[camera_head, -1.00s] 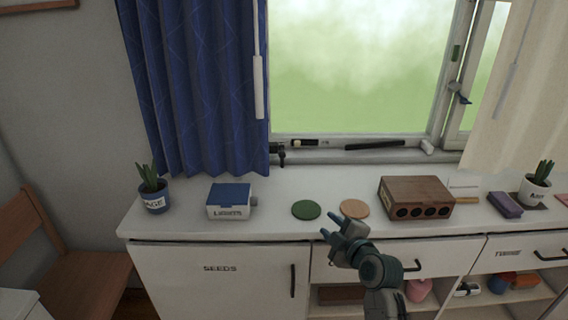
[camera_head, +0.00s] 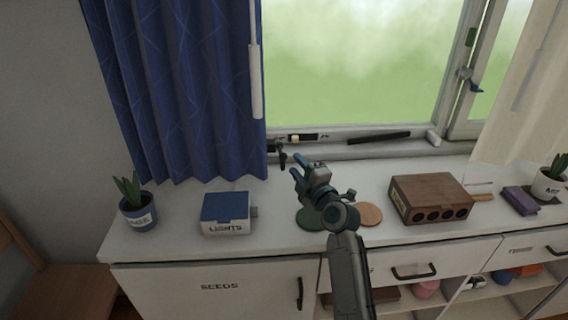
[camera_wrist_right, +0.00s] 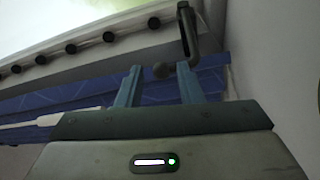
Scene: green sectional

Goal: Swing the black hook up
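The black hook (camera_head: 282,157) hangs down at the left end of the window sill, beside the edge of the blue curtain. My right gripper (camera_head: 295,170) is open and empty over the counter, its fingers pointing up and left, just right of and below the hook in the picture. The right wrist view shows the two fingers (camera_wrist_right: 160,88) spread apart. My left gripper is not in view.
The blue curtain (camera_head: 175,80) hangs left of the hook. On the counter are a blue-lidded box (camera_head: 226,212), a green disc (camera_head: 309,218) partly behind my arm, a tan disc (camera_head: 369,214) and a wooden box (camera_head: 431,197). A black bar (camera_head: 379,138) lies on the sill.

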